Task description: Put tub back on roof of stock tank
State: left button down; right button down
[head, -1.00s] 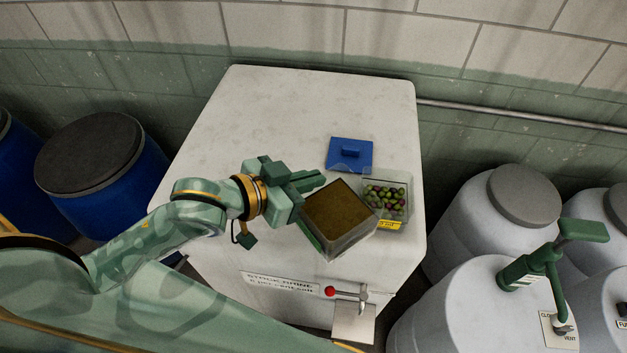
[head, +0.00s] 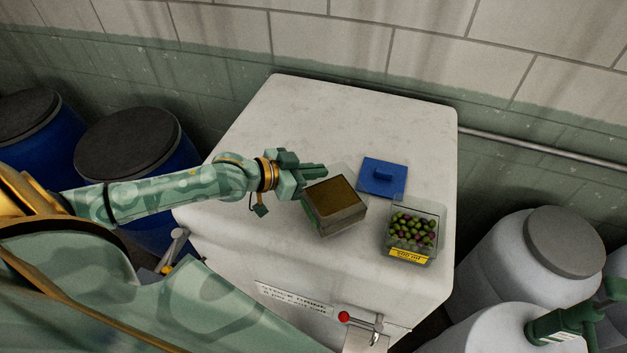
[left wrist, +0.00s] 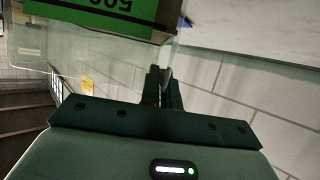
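A clear square tub (head: 349,222) with a flat brown fill is over the front middle of the pale roof of the stock tank (head: 310,120). It looks upright; I cannot tell whether its base touches the roof. My left gripper (head: 318,170) is at the tub's far left rim, its fingers close together on the clear wall. In the left wrist view, the tub (left wrist: 60,45) with its green label fills the upper left, and the fingers (left wrist: 163,82) meet at its wall edge.
A clear tub of olives (head: 412,236) with a yellow label stands right of the held tub. A red-knobbed tap (head: 360,320) is on the tank's front. The back left of the roof is clear. Drums flank the tank.

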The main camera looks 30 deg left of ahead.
pick_arm(q)
jog(key=shift+w+a+f+b, duration=0.1)
jog(key=shift+w+f+b, duration=0.1)
jog(key=shift+f, duration=0.65)
jog(key=shift+w+a+f+b, duration=0.1)
jog(key=shift+f+b, duration=0.05)
jog(key=shift+f, duration=0.7)
jog(key=shift+s, duration=0.1)
jog(key=c, duration=1.6)
grip_release()
jog(key=shift+f, duration=0.2)
jog(key=shift+c, duration=0.2)
jog(key=shift+r, duration=0.1)
jog(key=p+v, duration=0.2)
jog(key=v, duration=1)
jog(key=shift+r, duration=0.1)
